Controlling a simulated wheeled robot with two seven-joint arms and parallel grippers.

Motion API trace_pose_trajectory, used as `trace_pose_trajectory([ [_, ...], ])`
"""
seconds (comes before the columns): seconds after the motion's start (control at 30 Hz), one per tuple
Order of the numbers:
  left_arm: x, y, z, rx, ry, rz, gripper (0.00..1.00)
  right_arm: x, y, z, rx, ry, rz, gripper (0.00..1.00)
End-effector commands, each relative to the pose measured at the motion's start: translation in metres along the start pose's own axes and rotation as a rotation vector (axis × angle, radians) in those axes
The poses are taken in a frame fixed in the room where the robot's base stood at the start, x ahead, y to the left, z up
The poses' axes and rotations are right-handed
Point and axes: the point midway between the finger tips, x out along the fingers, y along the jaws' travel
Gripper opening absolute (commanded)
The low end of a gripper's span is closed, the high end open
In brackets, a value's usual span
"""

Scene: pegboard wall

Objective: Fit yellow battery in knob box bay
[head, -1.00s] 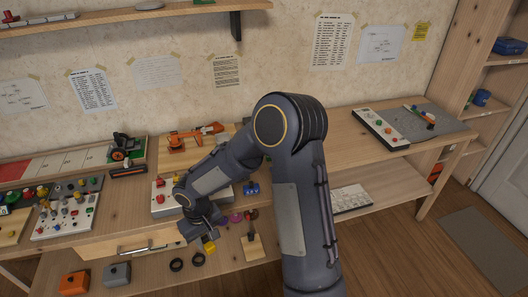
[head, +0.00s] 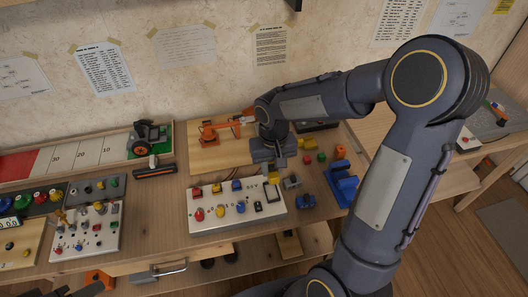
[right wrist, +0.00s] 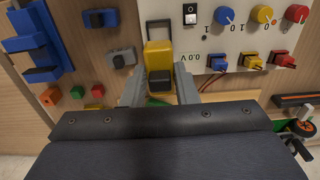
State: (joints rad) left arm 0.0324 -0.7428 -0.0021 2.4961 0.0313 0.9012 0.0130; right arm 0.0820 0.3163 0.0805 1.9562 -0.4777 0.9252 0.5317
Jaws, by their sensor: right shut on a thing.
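The yellow battery (right wrist: 158,57) is between the two fingers of my right gripper (right wrist: 159,88) in the right wrist view. The gripper is shut on it. In the head view my right gripper (head: 275,163) is behind the right end of the white knob box (head: 235,216), and only a little of the battery shows. The knob box also shows in the right wrist view (right wrist: 205,45), with its switch, knobs and "0.0V" readout. The battery's far end is beside the panel's edge, near a dark opening; I cannot tell whether it touches. My left gripper is not in view.
Blue holders (head: 341,183), a grey part (head: 291,182) and small red, green and orange blocks lie right of the box. An orange toy arm on a wooden board (head: 215,155) stands behind. Other control panels (head: 88,222) stand at left.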

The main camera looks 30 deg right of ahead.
Motion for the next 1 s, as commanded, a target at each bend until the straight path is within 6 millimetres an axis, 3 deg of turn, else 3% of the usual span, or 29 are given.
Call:
trace_pose_trajectory([
  [0.27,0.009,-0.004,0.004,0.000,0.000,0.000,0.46,0.013,0.000,0.000,0.001,-0.001,0.000,0.02],
  [0.7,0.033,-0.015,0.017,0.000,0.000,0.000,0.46,0.050,0.000,0.000,-0.001,0.000,0.000,0.02],
  [1.0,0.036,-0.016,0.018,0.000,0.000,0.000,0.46,0.055,0.000,0.000,0.000,0.000,0.000,0.02],
])
